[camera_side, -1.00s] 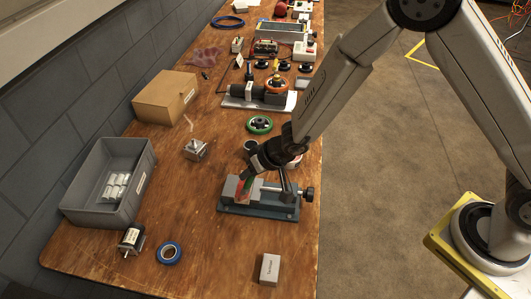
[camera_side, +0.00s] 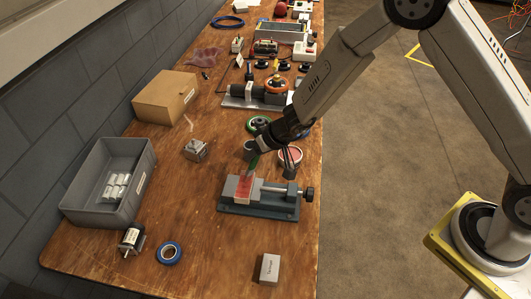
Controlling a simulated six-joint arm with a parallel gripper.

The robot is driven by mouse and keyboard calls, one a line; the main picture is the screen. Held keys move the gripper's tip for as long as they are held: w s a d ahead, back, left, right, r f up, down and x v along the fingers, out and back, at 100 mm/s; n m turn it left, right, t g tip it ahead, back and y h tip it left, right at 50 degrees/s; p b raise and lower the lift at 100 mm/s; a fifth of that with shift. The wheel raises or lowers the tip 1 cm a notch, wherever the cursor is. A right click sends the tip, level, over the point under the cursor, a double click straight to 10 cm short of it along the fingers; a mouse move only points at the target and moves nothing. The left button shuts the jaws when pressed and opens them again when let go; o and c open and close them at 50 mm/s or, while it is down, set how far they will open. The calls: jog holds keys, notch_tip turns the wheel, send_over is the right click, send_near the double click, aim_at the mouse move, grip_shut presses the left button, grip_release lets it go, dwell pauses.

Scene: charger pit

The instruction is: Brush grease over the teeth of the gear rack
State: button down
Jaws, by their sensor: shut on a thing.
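The grey vise (camera_side: 272,208) stands on the wooden bench, its screw knob at the right. A block with a red top face (camera_side: 243,189) sits at its left end; this looks like the gear rack, but single teeth are too small to make out. My gripper (camera_side: 258,153) is shut on a brush with a green handle (camera_side: 254,163), above and just behind the block. The brush points down; I cannot tell whether its tip touches the block.
A grey bin (camera_side: 75,198) and cardboard box (camera_side: 160,100) line the left. Blue tape (camera_side: 169,253) and a small box (camera_side: 270,268) lie in front, with clear bench between.

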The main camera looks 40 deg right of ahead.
jog(key=w+d+r, duration=0.3)
jog(key=r, duration=0.5)
jog(key=shift+d, duration=0.15)
dwell(0.5)
jog(key=shift+w, duration=0.15)
dwell(0.6)
jog(key=shift+w+a+f, duration=0.5)
jog(key=shift+w+a, duration=0.05)
jog(key=shift+a, duration=0.05)
dwell(0.4)
jog(key=n+g+y, duration=0.1)
jog(key=n, duration=0.2)
jog(key=n+g+y, duration=0.1)
jog(key=n+g, duration=0.1)
jog(key=n, duration=0.1)
jog(key=r+n+g, duration=0.1)
jog(key=n, duration=0.2)
jog(key=shift+g+y, duration=0.3)
jog(key=shift+y, duration=0.1)
